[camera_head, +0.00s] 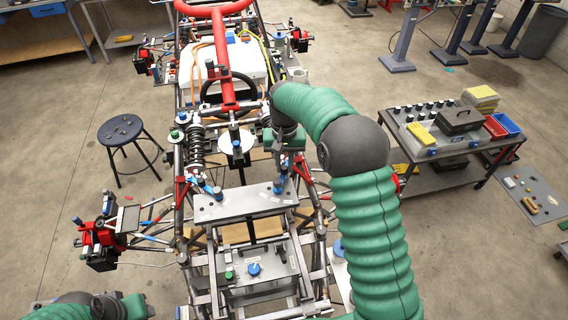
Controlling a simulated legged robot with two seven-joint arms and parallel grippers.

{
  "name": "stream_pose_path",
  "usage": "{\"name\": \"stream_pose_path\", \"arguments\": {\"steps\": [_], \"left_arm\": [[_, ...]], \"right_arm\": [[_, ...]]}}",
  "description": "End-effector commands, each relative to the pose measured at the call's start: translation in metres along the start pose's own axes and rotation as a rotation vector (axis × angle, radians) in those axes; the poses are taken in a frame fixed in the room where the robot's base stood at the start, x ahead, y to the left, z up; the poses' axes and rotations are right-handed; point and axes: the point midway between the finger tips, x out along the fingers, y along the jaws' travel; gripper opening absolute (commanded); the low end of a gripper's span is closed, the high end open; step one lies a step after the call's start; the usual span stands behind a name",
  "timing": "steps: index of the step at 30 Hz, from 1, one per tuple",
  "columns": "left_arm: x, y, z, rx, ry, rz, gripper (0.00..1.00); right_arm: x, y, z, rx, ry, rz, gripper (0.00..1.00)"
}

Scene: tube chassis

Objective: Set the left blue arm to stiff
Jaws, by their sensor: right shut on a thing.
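Two small blue arms stand on a grey plate (235,206) across the tube chassis. The blue arm on the picture's left (217,192) is in plain view and tilted, with no gripper at it. My right gripper (284,165) reaches down from above to the blue arm on the picture's right (279,184) and is shut on it. The fingertips are small and partly hidden, so the exact grip is hard to see. Part of my left arm shows at the lower left edge, but its gripper is out of view.
A grey box with a blue knob (253,269) sits in the near chassis frame. A coil spring (196,146) and steering wheel (228,93) lie beyond the plate. A stool (120,130) stands left, a tool cart (436,147) right. Bare floor separates them from the chassis.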

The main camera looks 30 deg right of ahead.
Motion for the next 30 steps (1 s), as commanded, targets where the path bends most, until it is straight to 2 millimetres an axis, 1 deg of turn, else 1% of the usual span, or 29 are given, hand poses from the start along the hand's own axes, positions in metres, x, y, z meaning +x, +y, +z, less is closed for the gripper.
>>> {"name": "stream_pose_path", "arguments": {"steps": [23, 30], "left_arm": [[-0.002, 0.000, 0.000, 0.000, 0.000, 0.000, 0.41], [-0.014, 0.000, -0.003, 0.000, 0.000, 0.000, 0.41]], "right_arm": [[-0.004, 0.000, -0.002, 0.010, 0.006, 0.000, 0.00], [-0.005, -0.011, -0.007, 0.230, 0.007, 0.000, 0.00]]}}
